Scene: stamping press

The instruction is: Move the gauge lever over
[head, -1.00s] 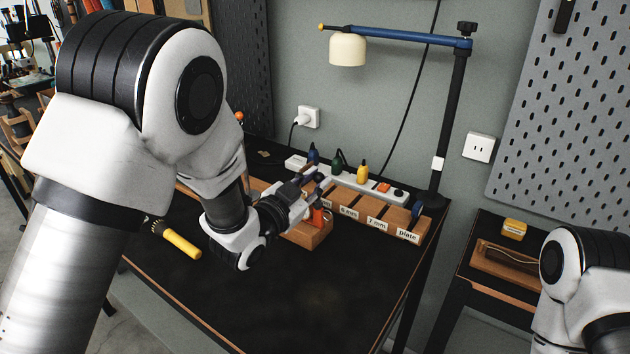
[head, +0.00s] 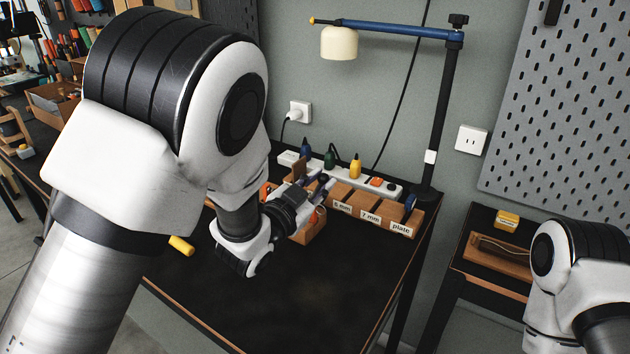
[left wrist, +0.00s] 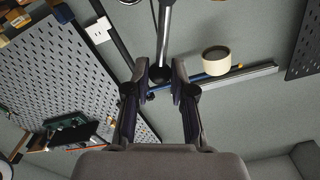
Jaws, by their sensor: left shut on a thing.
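My left gripper (head: 318,186) is at the back of the black bench, beside the wooden block with slots. In the left wrist view my left gripper (left wrist: 161,82) has its fingers close together around the end of a slim silver rod (left wrist: 164,40), which runs up out of the picture. The rod appears to be the gauge lever, but I cannot tell for certain. In the head view the held part is too small and too covered by the fingers to make out. My right gripper is out of view; only part of that arm shows at the lower right.
The wooden block (head: 347,207) carries labels such as "7 mm" and "plate". A white power strip (head: 290,158) with coloured plugs lies behind it. A lamp (head: 339,43) on a black post stands at the back right.

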